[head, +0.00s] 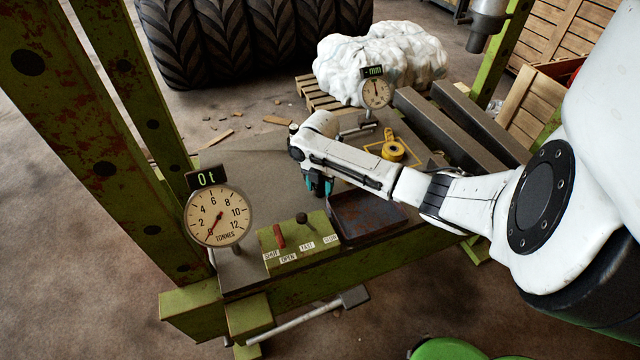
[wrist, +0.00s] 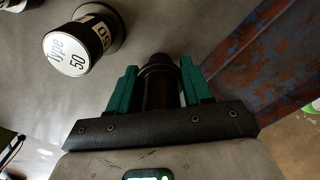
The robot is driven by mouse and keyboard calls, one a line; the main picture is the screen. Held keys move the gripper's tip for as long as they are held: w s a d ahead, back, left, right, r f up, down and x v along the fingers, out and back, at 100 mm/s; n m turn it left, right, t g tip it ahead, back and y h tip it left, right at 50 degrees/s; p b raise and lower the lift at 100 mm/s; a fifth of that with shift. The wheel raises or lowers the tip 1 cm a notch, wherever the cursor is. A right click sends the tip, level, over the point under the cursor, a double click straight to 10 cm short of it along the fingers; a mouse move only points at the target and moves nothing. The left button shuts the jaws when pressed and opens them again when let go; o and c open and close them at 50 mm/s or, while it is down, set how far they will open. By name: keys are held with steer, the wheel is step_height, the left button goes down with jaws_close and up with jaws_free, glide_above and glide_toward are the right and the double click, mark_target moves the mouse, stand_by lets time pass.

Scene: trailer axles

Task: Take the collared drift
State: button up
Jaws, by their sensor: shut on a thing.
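My gripper (wrist: 159,72) has teal fingers and is shut on a dark cylindrical piece (wrist: 160,88), which I take to be the collared drift. Its far end shows a stepped, ring-like edge; its lower part is hidden by the gripper body. In the head view my gripper (head: 318,186) points down over the grey bench, beside the rusty tray; the held piece is hard to make out there. A second dark piece with a white end marked "Type 50" (wrist: 70,52) stands apart to the left in the wrist view.
A rusty tray (head: 367,222) lies right of my gripper. The lever panel (head: 300,240) and tonnes gauge (head: 218,215) stand in front and left. Green press posts (head: 95,130) rise at left.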

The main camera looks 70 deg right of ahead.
jaws_close()
steer(key=shift+r, duration=0.2)
